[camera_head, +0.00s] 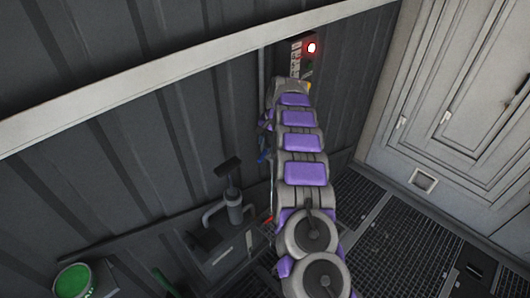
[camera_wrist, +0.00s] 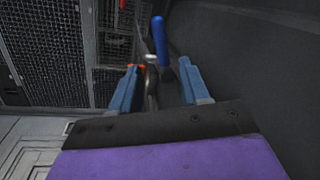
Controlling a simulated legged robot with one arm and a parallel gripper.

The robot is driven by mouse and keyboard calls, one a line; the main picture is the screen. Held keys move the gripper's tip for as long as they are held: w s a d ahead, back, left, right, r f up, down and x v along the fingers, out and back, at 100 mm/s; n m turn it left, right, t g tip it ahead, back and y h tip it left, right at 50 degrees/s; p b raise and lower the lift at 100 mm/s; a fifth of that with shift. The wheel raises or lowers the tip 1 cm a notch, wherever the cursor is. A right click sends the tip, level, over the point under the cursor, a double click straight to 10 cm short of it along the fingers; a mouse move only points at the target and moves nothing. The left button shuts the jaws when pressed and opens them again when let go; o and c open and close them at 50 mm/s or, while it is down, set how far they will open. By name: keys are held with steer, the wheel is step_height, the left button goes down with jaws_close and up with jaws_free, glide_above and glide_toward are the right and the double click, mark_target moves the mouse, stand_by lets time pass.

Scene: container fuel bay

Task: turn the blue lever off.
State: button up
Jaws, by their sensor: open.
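The blue lever (camera_wrist: 160,42) shows in the wrist view as a blue handle at upper centre, with a dark lower end. My gripper (camera_wrist: 159,67) is open, with its two blue fingers apart. The lever's lower end appears between and just beyond the fingertips; I cannot tell whether they touch it. In the head view a small blue piece (camera_head: 263,156) shows at the left edge of my arm; I cannot tell whether it is the lever or a finger. My arm hides most of that area.
A dark box with a lit red lamp (camera_head: 312,48) is on the ribbed wall. A grey pump-like fixture (camera_head: 234,205) stands low by the wall, left of my arm. A green-topped container (camera_head: 73,281) is at lower left. Grated floor (camera_head: 410,240) lies at right.

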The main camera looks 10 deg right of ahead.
mark_target(263, 154)
steer(key=f, duration=0.1)
steer(key=a+f, duration=0.1)
steer(key=f, duration=0.1)
steer(key=a+f, duration=0.1)
steer(key=f, duration=0.1)
steer(key=shift+w+f, duration=0.15)
steer(key=shift+w, duration=0.1)
steer(key=shift+d+f, duration=0.1)
steer(key=shift+f, duration=0.1)
steer(key=shift+d+f, duration=0.15)
steer(key=shift+d, duration=0.05)
steer(key=shift+d, duration=0.1)
jaws_close()
